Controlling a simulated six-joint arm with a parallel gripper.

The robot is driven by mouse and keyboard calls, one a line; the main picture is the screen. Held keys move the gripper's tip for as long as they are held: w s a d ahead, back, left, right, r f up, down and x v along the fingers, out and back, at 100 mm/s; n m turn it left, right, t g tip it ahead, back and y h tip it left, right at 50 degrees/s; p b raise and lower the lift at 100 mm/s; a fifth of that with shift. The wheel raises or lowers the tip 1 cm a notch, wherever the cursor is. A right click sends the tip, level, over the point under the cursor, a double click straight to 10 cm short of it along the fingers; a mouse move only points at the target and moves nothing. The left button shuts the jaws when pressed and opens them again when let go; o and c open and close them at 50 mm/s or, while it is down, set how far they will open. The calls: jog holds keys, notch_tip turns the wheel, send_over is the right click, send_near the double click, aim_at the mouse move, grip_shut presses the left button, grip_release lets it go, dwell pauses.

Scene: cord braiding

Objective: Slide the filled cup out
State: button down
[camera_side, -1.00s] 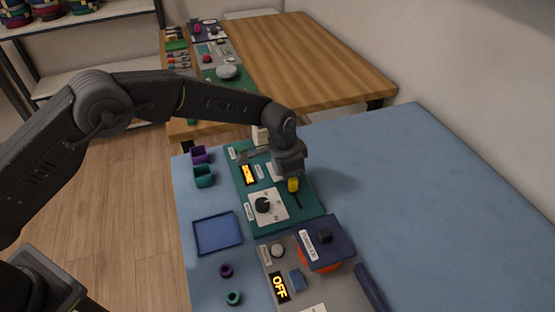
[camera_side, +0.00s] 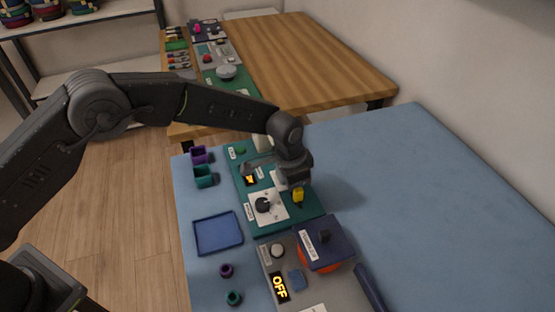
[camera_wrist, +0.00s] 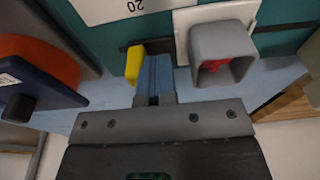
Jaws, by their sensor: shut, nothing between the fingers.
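The grey square cup (camera_wrist: 197,40) with red contents stands on a white plate (camera_wrist: 185,20) in the wrist view. In the side view I cannot make it out behind my gripper (camera_side: 294,184). My gripper is shut and empty, and its fingertips also show in the wrist view (camera_wrist: 155,75). They are low over the teal panel (camera_side: 238,190), right beside a yellow slider handle (camera_side: 298,196). In the wrist view the yellow handle (camera_wrist: 133,65) is left of the fingers, apparently touching them, and the cup is to their right.
A black knob (camera_side: 263,205) is on the teal panel's near half. A grey panel with an OFF display (camera_side: 279,288) and a navy block (camera_side: 325,243) over an orange part is nearer. A blue tray (camera_side: 218,234) is at left. The blue table (camera_side: 420,200) is clear at right.

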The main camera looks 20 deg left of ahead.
jog(key=shift+s+d, duration=0.15)
dwell(0.4)
jog(key=shift+w+a, duration=0.45)
notch_tip(320, 180, up, 11)
dwell(0.7)
